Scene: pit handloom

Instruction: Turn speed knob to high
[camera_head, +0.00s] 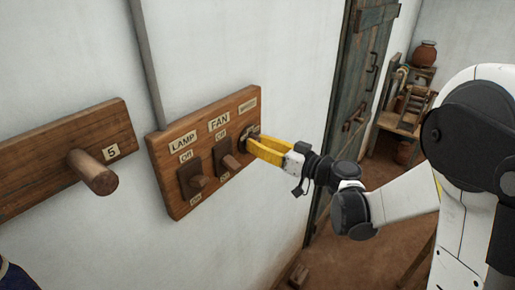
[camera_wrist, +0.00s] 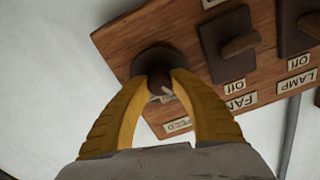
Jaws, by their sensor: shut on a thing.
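The speed knob is a dark round knob (camera_wrist: 153,57) at one end of a wooden switch board (camera_head: 167,187), under the label at the board's right in the head view. My gripper (camera_head: 250,144) has its yellow fingers closed around the knob. In the wrist view the fingertips (camera_wrist: 160,82) press on both sides of its brown grip. A pale mark shows on the grip between the fingers. The fingers hide most of the knob in the head view, and I cannot read its setting.
The board also carries a lamp switch (camera_head: 195,181) and a fan switch (camera_head: 229,160), close left of the knob. A wooden peg (camera_head: 92,172) sticks out of a plank further left. A door (camera_head: 352,95) and a chair (camera_head: 405,110) stand to the right.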

